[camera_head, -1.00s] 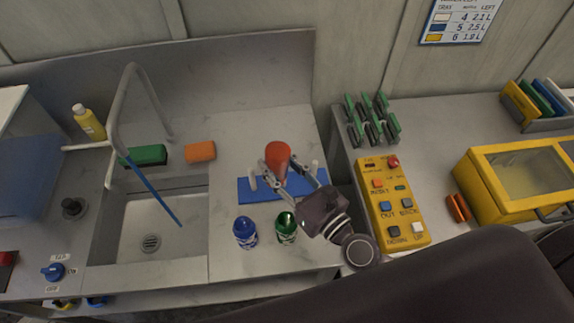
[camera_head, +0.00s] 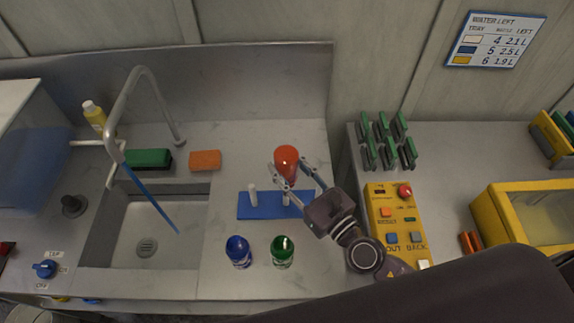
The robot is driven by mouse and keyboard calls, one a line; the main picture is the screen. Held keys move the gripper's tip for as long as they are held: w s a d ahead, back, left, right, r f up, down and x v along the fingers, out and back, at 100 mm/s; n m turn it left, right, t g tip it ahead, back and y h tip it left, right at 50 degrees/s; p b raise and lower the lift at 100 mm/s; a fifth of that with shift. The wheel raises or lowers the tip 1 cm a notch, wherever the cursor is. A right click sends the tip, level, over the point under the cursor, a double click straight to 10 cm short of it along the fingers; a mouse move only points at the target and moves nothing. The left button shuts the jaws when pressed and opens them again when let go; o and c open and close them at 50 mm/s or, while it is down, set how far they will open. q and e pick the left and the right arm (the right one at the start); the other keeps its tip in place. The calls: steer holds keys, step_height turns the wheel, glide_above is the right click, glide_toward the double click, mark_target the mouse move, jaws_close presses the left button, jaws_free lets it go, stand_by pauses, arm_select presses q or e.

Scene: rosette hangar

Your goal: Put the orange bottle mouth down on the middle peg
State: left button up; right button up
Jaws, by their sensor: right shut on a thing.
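The orange bottle (camera_head: 286,159) is held in my right gripper (camera_head: 290,174), whose fingers are shut around it. Its round base faces up toward the camera, with the rest of it pointing down. The blue peg board (camera_head: 267,211) lies on the counter below, with a white peg (camera_head: 252,196) at its left and the middle peg (camera_head: 285,199) just below the bottle in the picture. The bottle appears above the middle peg; I cannot tell whether they touch. The right end of the board is hidden by my gripper. My left gripper is not in view.
A blue bottle (camera_head: 239,252) and a green bottle (camera_head: 282,251) stand in front of the board. The sink (camera_head: 150,220) and faucet (camera_head: 140,78) are at the left. An orange sponge (camera_head: 205,160) lies behind. A yellow button panel (camera_head: 396,222) is right of my gripper.

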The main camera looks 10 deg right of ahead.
steer(key=shift+s+a+f+b, duration=0.1)
steer(key=shift+f+b, duration=0.5)
steer(key=shift+f, duration=0.25)
steer(key=shift+f+b, duration=0.35)
step_height(320, 180, down, 5)
steer(key=b, duration=0.4)
steer(key=shift+r, duration=0.15)
arm_select(q)
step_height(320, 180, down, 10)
steer(key=b, duration=0.3)
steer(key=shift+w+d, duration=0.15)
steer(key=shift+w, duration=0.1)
arm_select(e)
steer(key=shift+f, duration=1.5)
arm_select(q)
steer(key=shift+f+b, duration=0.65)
steer(key=shift+b, duration=0.25)
arm_select(e)
steer(key=shift+f, duration=0.6)
steer(key=o, duration=1.1)
